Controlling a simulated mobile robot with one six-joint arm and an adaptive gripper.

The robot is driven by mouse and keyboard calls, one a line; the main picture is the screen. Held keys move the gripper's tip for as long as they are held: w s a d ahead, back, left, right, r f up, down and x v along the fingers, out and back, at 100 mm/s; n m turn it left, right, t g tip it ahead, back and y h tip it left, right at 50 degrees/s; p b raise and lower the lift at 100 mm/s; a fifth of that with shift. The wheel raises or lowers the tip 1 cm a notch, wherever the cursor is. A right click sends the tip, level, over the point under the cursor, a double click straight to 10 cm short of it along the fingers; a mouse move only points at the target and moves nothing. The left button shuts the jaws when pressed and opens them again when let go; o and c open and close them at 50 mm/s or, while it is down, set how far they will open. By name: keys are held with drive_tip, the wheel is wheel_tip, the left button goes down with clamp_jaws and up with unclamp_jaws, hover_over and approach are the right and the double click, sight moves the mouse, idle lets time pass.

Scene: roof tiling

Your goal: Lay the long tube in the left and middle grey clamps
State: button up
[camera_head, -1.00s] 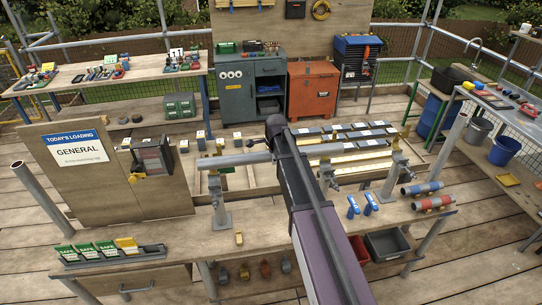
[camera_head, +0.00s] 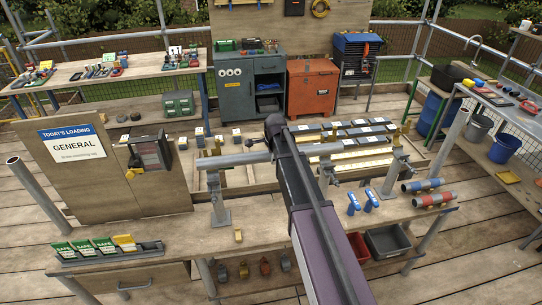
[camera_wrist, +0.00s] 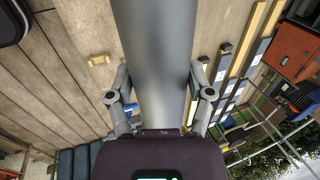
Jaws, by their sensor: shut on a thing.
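The long grey tube (camera_head: 240,159) lies roughly level across the front of the bench and passes behind my arm. In the wrist view the tube (camera_wrist: 155,45) runs between the two fingers of my gripper (camera_wrist: 160,88), which is shut on it. The left grey clamp (camera_head: 219,193) stands under the tube's left part with its brass latch upright. The middle grey clamp (camera_head: 325,178) stands just right of my arm, under the tube's right part. I cannot tell whether the tube is fully seated in either. My arm hides the gripper in the head view.
A right clamp (camera_head: 395,170) stands farther along the bench. Two blue-handled items (camera_head: 361,202) lie in front, with red and blue banded tubes (camera_head: 430,193) at right. A small yellow block (camera_head: 238,236) lies in front of the left clamp. A sign board (camera_head: 110,170) stands at left.

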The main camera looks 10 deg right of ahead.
drive_tip(key=shift+f+b, duration=2.85)
drive_tip(key=shift+f, duration=0.1)
drive_tip(key=shift+f+b, duration=0.3)
drive_tip(key=o, duration=1.3)
drive_tip(key=shift+r, duration=0.15)
